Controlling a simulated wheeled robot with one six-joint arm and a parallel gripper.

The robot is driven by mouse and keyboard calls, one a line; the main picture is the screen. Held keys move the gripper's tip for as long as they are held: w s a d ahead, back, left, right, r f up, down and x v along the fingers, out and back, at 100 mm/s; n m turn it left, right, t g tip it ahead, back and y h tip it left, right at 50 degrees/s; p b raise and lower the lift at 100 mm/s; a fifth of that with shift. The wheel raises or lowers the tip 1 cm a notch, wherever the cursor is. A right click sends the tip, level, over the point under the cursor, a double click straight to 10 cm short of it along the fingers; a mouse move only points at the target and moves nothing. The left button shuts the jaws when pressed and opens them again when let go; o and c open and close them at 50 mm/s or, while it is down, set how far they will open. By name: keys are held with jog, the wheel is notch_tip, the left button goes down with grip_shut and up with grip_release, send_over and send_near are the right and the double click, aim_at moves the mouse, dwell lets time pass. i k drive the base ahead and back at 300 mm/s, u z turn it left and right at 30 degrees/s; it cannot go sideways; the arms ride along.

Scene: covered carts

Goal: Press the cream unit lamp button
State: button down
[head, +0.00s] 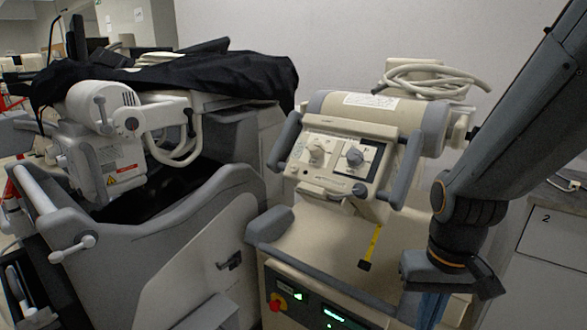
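The cream unit (330,230) stands right of centre, with a cream head between two grey handles. Its front panel (333,160) carries a cream knob (317,152), a grey knob (354,156) on a dark plate, and a small dark round button (359,190) at the lower right. I cannot read a label that marks the lamp button. My gripper (445,290) hangs at the lower right, apart from the panel, to its right and lower in the picture.
A grey cart (170,230) under a black cover (220,75) stands at the left. A coiled cable (430,80) lies on top of the cream unit. A yellow tape (371,245) hangs below the panel. A red knob (277,304) and green lights are lower down. A white cabinet (555,230) stands at the right.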

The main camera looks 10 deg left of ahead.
aim_at(294, 169)
jog(key=z, duration=2.05)
jog(key=k, duration=0.85)
jog(key=u, duration=1.2)
